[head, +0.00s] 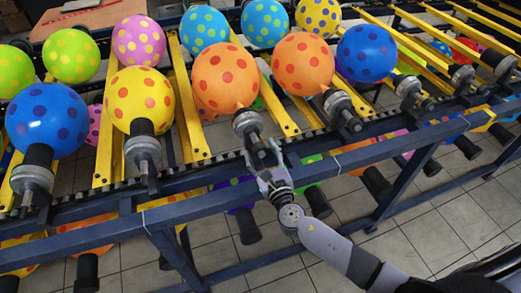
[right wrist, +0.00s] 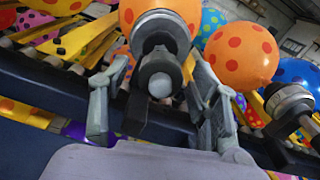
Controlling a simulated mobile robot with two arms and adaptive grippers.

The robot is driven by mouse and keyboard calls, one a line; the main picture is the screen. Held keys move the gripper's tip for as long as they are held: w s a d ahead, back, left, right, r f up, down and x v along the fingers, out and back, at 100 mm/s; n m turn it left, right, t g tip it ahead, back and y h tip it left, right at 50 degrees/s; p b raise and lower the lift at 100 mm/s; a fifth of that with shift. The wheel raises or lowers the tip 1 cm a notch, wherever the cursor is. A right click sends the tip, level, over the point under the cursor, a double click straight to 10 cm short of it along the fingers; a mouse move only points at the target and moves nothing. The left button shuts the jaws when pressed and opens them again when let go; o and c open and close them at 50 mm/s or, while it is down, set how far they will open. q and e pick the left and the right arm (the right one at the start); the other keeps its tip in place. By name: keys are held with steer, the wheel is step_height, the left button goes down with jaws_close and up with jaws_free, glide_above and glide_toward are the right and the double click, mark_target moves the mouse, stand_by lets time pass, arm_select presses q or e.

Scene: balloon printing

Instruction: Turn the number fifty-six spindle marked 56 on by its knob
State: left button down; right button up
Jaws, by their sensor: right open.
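A grey and black spindle (head: 248,125) carries an orange balloon with red dots (head: 225,78) in the middle of the head view. My right gripper (head: 263,155) is at the near end of this spindle, its fingers spread. In the right wrist view the spindle's round end knob (right wrist: 160,76) lies between the two fingers of the gripper (right wrist: 157,85), with a visible gap on each side. No number can be read on any spindle, so I cannot tell which is marked 56. My left gripper is not in view.
Neighbouring spindles stand close on both sides, one (head: 143,150) with a yellow balloon (head: 138,99) and one (head: 340,106) with another orange balloon (head: 303,63). A dark blue rail (head: 215,203) runs along the machine's front. The tiled floor (head: 440,200) is open at right.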

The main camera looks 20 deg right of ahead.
steer(key=shift+w, duration=0.3)
steer(key=shift+c, duration=0.3)
steer(key=c, duration=1.1)
